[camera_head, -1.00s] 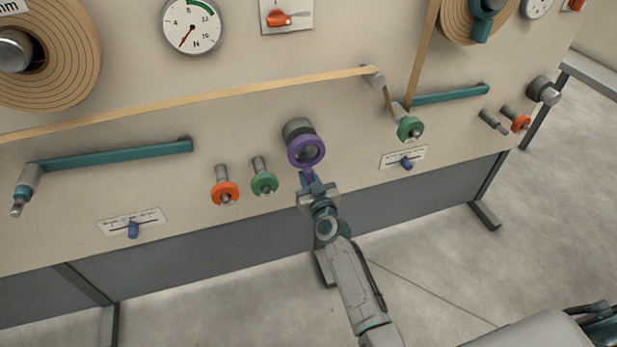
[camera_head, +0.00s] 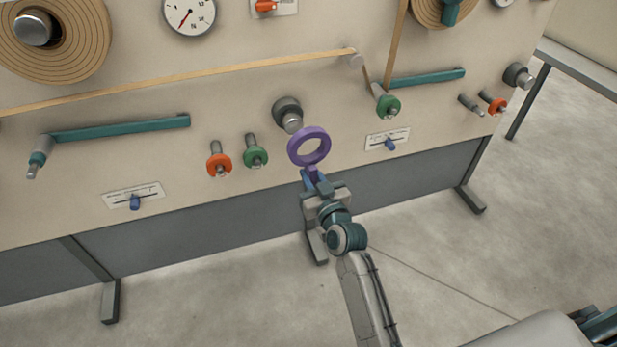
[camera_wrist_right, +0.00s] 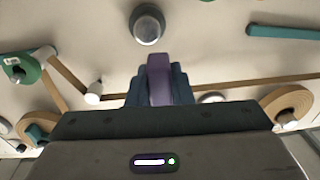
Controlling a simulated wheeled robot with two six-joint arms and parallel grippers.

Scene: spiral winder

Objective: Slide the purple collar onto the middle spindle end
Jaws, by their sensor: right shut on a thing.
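The purple collar (camera_head: 309,133) is a ring with a short tab at its lower edge. My right gripper (camera_head: 313,178) is shut on that tab and holds the ring up in front of the panel. The tab (camera_wrist_right: 159,80) shows between the fingers in the right wrist view; the ring itself cannot be made out there. The middle spindle end (camera_head: 288,114) is a grey stub with a dark base, up and left of the ring in the head view. The ring looks apart from it. The spindle end (camera_wrist_right: 147,25) is bare in the right wrist view. My left gripper is not in view.
Orange (camera_head: 219,164) and green (camera_head: 256,157) collars sit on pegs left of the purple ring. A green collar (camera_head: 388,106) is on a right-hand peg. A tan web (camera_head: 200,83) runs above. Blue-knobbed sliders (camera_head: 135,201) (camera_head: 390,143) sit lower. Space before the panel is open.

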